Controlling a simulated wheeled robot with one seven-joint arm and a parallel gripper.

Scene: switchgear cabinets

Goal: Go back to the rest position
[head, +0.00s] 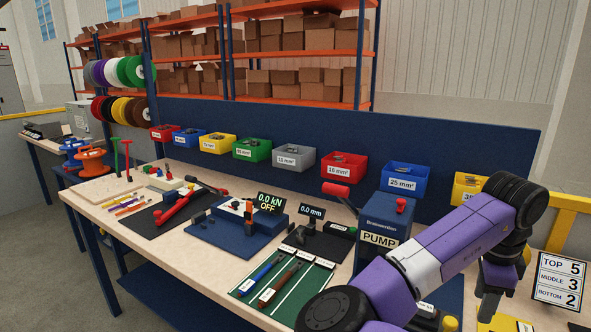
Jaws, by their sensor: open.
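My purple arm reaches in from the lower right and bends down at its dark wrist. My gripper (489,310) hangs below that wrist at the right end of the workbench, pointing down. It is open, with no object seen in it. It is partly seen from the side, and the gap between its fingers is hard to make out. My arm covers part of the bench's right end.
The workbench (95,190) carries a blue pump unit (383,222), a force tester (240,215), a gauge (312,212) and a green tool mat (245,287). Coloured bins (294,158) line the blue back panel. A sign (559,281) stands right of my gripper. Floor shows at left.

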